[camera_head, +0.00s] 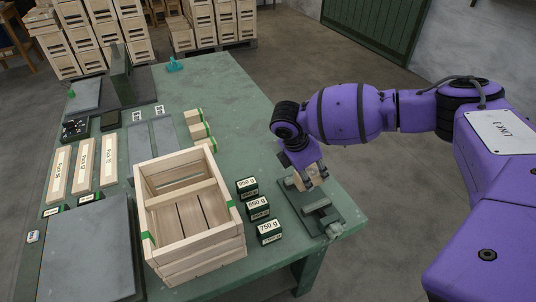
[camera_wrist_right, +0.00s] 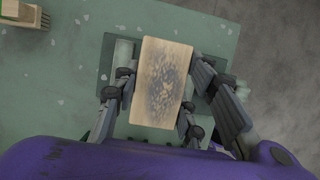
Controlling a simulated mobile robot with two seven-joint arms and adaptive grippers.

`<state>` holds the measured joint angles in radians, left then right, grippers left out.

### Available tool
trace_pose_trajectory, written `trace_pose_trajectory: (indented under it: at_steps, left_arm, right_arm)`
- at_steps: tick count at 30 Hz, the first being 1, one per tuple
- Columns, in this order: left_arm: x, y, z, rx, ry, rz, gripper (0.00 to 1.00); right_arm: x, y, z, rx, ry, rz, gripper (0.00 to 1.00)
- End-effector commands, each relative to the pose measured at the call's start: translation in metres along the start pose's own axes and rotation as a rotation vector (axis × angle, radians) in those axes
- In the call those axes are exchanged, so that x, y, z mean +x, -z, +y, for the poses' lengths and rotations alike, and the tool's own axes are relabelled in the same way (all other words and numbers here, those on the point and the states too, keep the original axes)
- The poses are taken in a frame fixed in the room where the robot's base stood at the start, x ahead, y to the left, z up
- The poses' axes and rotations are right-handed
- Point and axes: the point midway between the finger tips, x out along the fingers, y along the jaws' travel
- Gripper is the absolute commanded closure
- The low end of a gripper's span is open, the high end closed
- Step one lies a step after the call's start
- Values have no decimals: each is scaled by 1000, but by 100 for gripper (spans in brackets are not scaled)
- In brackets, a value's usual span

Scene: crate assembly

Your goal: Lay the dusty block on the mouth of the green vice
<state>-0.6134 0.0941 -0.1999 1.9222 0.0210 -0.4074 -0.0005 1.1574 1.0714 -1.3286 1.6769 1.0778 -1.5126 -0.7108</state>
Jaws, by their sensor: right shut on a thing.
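My right gripper (camera_head: 308,178) is shut on the dusty block, with its fingers along the block's two long sides. In the right wrist view the dusty block (camera_wrist_right: 160,82) is a pale wooden piece with a dark, smudged patch on its upper face. The green vice (camera_head: 316,206) stands near the right edge of the table, directly under and in front of the gripper. The block is over the vice, which shows partly behind it in the right wrist view (camera_wrist_right: 122,52). Whether block and vice touch cannot be told. My left gripper is not in view.
An open wooden crate (camera_head: 152,207) stands left of the vice. Several dark weight blocks (camera_head: 257,208) stand between them. Wooden pieces, grey plates and a dark upright stand occupy the table's left side. The far right stretch of the green table (camera_head: 225,88) is clear.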

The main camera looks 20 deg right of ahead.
Motion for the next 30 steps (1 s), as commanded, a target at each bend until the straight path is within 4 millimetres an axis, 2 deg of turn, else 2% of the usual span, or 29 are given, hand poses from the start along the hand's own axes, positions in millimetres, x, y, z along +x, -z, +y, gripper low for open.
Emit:
trace_pose_trajectory:
  at_steps: [10,16,22,30]
  left_arm:
    - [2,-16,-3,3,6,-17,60]
    - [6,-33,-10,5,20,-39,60]
    - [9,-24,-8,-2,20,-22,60]
    - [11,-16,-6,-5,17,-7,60]
  right_arm:
    - [29,12,-3,-5,10,1,90]
    - [50,21,-3,-5,10,1,90]
    - [60,25,-2,-1,5,1,90]
    - [61,26,-1,-1,3,1,90]
